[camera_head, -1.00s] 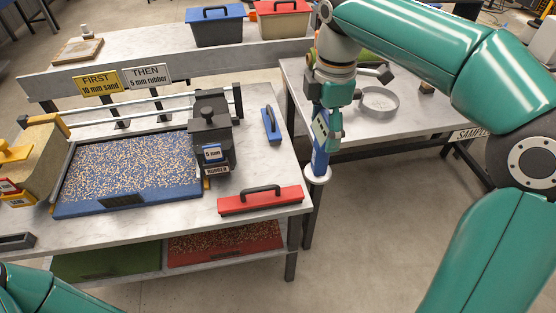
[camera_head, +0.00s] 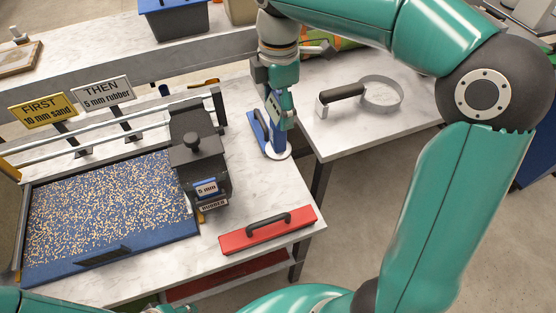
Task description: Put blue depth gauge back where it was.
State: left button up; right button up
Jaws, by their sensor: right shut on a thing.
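The blue depth gauge (camera_head: 278,135) is upright in my right gripper (camera_head: 281,97), with its white round foot (camera_head: 279,152) at the bottom. My right gripper is shut on its upper part. The foot shows over the right edge of the near bench (camera_head: 245,178), beside a blue hand float (camera_head: 258,129) that the gauge partly covers. I cannot tell whether the foot touches the bench top. My left gripper is out of view.
A red float (camera_head: 268,233) lies at the bench's front right corner. The dark hopper (camera_head: 199,160) labelled rubber stands left of the gauge, over the speckled blue tray (camera_head: 75,258). A side table (camera_head: 400,125) holds a ring with a dark handle (camera_head: 382,95).

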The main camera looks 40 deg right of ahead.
aim_at(282, 144)
jog(key=f, duration=1.1)
jog(key=shift+s+d+f, duration=0.25)
jog(key=shift+d+f, duration=0.05)
jog(key=shift+d, duration=0.05)
jog(key=shift+f+b, duration=0.3)
jog(key=shift+f, duration=2.05)
jog(key=shift+f, duration=0.15)
jog(key=o, duration=1.8)
